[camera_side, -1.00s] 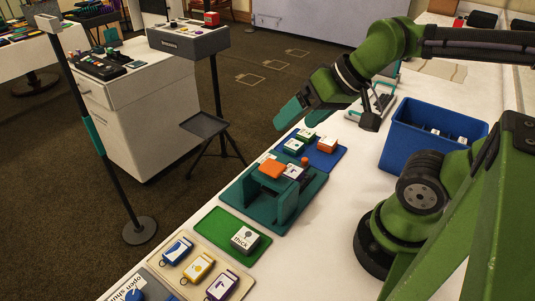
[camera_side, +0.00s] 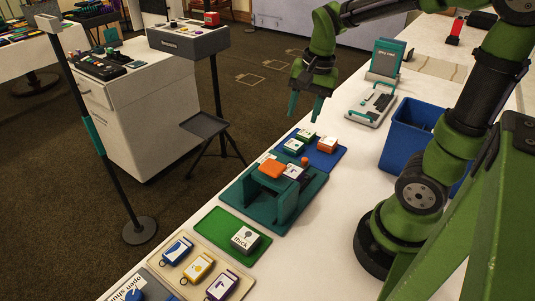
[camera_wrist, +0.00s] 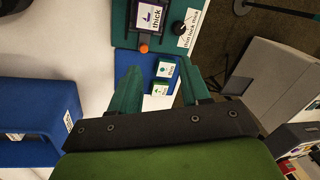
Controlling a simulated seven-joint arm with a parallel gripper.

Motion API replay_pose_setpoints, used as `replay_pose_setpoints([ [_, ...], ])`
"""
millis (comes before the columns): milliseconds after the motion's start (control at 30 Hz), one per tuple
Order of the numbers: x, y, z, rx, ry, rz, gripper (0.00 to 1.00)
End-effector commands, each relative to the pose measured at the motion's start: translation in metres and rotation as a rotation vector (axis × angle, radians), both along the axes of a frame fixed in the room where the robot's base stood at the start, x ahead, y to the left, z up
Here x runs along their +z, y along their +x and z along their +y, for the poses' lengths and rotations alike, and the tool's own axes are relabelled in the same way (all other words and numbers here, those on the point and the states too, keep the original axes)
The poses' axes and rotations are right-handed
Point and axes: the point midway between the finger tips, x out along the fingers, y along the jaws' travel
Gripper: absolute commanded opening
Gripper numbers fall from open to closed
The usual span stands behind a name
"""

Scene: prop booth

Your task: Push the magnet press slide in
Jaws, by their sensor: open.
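The magnet press (camera_side: 286,210) is a teal stand on a teal base, with an orange block on top, in the middle of the table. Its slide carries a white-topped tile (camera_side: 293,171) and ends in a small orange knob (camera_side: 304,161) towards the blue mat. In the wrist view the tile (camera_wrist: 152,16) reads "thick", and the orange knob (camera_wrist: 144,48) stands out at the press edge. My gripper (camera_side: 304,108) points down with fingers apart, empty, above and beyond the knob. In the wrist view my open fingers (camera_wrist: 160,78) straddle part of the blue mat.
A blue mat (camera_side: 338,160) with several small blocks lies beyond the press. A green mat (camera_side: 215,228) with a "thick" block lies in front. A blue bin (camera_side: 400,145) stands to the right.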

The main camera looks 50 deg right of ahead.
Motion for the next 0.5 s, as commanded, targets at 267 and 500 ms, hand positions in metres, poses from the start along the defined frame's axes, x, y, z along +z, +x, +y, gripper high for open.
replay_pose_setpoints([
  [267, 0.001, 0.000, -0.039, -0.518, -0.002, 0.150, 0.46],
  [500, -0.019, -0.001, -0.037, -0.558, 0.004, 0.161, 0.46],
])
